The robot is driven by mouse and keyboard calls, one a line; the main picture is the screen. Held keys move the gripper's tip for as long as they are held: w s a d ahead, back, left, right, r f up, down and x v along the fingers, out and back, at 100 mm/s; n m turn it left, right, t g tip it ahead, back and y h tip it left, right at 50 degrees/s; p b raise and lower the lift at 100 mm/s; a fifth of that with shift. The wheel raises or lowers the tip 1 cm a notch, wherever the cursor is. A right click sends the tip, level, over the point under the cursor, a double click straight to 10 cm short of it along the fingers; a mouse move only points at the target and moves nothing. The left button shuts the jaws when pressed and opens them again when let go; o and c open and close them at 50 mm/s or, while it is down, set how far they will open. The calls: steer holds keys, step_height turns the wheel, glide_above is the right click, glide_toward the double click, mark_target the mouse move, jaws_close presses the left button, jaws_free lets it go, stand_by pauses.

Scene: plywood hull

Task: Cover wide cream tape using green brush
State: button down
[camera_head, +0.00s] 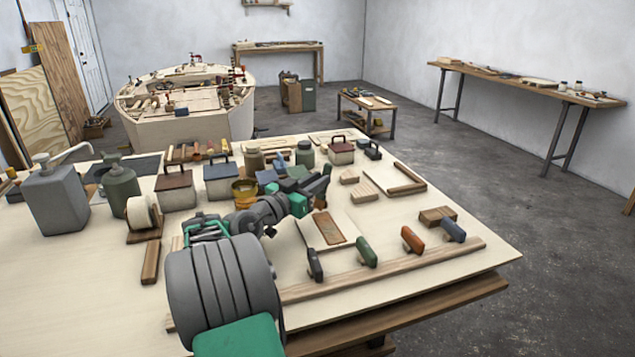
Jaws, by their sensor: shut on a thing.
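A roll of cream tape (139,213) sits in a wooden holder at the left of the large table; it is the only tape roll I can make out. A green-handled tool (365,251), perhaps the green brush, stands by the long wooden strip near the front edge, between a black-handled tool (315,264) and an orange-handled one (412,240). My gripper (322,186) is above the middle of the table, behind the green-handled tool and apart from it. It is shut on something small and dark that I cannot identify. My arm hides part of the table.
A blue-handled tool (453,230) and a wooden block (437,215) stand at the right. Two pump cans (62,200) stand at the left. The front right corner is clear.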

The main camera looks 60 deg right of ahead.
steer(key=shift+f+b, duration=0.55)
steer(key=shift+b, duration=0.05)
stand_by(0.4)
steer(key=shift+s+a+b, duration=0.3)
steer(key=shift+s+a+f+b, duration=0.1)
steer(key=shift+s+a+b, duration=1.25)
steer(key=shift+s+a, duration=0.85)
steer(key=shift+s+a+b, duration=1.3)
steer(key=shift+s+a, duration=0.95)
steer(key=shift+b, duration=0.35)
